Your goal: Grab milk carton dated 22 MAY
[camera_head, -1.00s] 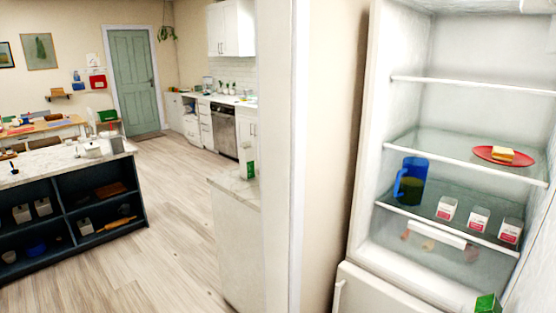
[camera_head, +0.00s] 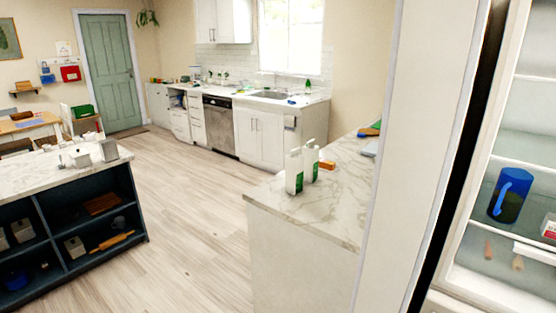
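A small white and red carton (camera_head: 549,226) shows only in part at the right edge of the head view, on a fridge shelf beside a blue pitcher (camera_head: 509,195). I cannot read any date on it. Two white and green containers, one in front (camera_head: 294,171) and one behind (camera_head: 310,160), stand upright on the marble counter (camera_head: 335,212). Their labels are too small to read, and I cannot tell whether they are milk cartons. Neither of my grippers is in view.
The open fridge (camera_head: 486,282) stands at the right, cut off by the frame edge. A white wall end (camera_head: 425,150) separates it from the counter. A dark shelved island (camera_head: 75,240) stands at the left. The wooden floor (camera_head: 195,225) between island and counter is clear.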

